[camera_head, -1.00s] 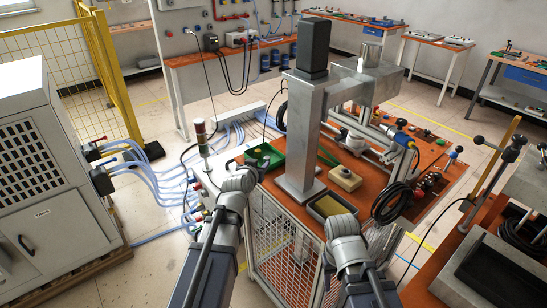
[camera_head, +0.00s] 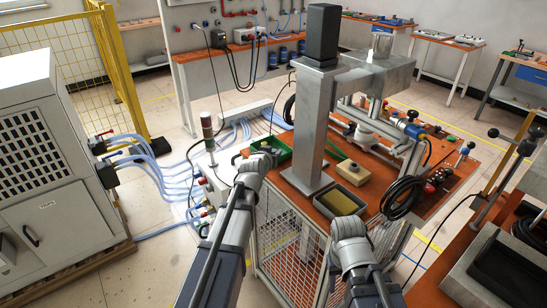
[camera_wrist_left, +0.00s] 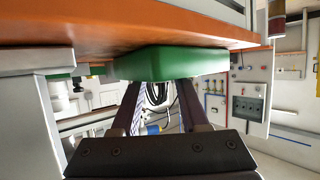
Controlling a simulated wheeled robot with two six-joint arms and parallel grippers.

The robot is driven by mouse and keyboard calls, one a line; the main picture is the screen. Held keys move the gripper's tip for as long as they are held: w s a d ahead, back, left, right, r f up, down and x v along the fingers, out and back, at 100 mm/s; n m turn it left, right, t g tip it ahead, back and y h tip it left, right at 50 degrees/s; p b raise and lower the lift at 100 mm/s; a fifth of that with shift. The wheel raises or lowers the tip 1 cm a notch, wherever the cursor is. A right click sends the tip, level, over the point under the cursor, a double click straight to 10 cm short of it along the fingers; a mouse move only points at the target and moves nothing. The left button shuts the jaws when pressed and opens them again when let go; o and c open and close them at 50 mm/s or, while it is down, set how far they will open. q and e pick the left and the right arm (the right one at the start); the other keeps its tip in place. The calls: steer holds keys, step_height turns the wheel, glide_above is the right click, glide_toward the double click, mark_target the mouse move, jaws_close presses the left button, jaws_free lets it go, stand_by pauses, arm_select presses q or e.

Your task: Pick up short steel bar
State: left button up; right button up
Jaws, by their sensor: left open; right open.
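I cannot pick out the short steel bar in either view. A green tray (camera_head: 284,152) lies on the orange tabletop, left of the press column, with small dark shapes at its left end. My left gripper (camera_head: 268,153) is at the tray's left end. In the left wrist view its two dark fingers (camera_wrist_left: 158,88) are spread, with nothing held between them, and the tray (camera_wrist_left: 172,63) shows just beyond the tips. Whether they touch it I cannot tell. My right arm ends in front of the table, with its fingers hidden behind the wrist.
A thick grey press column (camera_head: 312,130) stands right of the green tray. A dark-rimmed bin (camera_head: 341,200) and a yellowish block (camera_head: 353,173) are right of its foot. Mesh panels close the table's front.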

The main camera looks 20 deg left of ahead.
arm_select(q)
steer(key=shift+s, duration=0.1)
jaws_close()
stand_by(0.3)
steer(key=shift+r, duration=0.2)
step_height(320, 180, up, 10)
steer(key=p, duration=1)
